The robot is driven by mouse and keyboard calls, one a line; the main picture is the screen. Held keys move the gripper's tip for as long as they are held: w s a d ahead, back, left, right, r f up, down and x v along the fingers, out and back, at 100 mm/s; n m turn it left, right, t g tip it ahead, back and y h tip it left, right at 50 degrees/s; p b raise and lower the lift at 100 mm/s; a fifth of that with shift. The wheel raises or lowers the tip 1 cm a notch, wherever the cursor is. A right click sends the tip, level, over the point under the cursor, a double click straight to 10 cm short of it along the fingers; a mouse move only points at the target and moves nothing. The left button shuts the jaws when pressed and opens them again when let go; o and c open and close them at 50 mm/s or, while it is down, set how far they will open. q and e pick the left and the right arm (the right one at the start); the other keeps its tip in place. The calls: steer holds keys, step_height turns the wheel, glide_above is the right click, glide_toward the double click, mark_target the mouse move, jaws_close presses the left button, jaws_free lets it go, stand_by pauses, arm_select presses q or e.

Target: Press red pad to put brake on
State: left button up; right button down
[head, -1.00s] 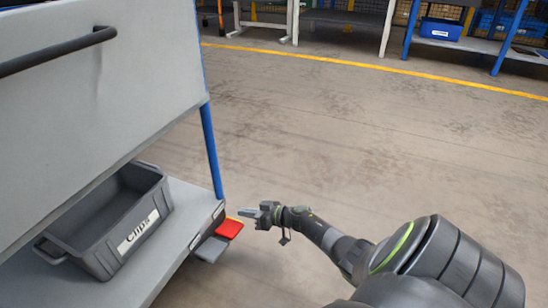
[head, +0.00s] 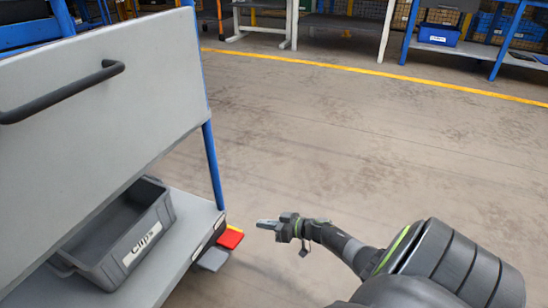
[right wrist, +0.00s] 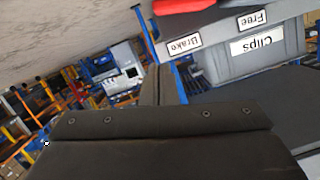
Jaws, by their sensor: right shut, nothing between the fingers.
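The red pad (head: 230,239) sticks out low from the end of the cart's lower shelf. It also shows at the top edge of the right wrist view (right wrist: 182,6), partly cut off, by a label reading "Brake" (right wrist: 184,45). A grey pad (head: 213,259) sits beside it; a "Free" label (right wrist: 252,20) shows in the wrist view. My right gripper (head: 264,223) is shut and empty, to the right of the red pad in the head view, with a gap between them. My left gripper is not in view.
The cart's grey panel (head: 100,110) with a black handle (head: 65,92) fills the left. A grey "Clips" bin (head: 120,235) stands on its lower shelf (head: 185,240). A blue post (head: 212,165) rises near the pads. Open floor lies to the right; benches stand beyond the yellow line.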

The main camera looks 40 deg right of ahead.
steer(key=shift+p+v, duration=0.35)
steer(key=shift+v, duration=1.3)
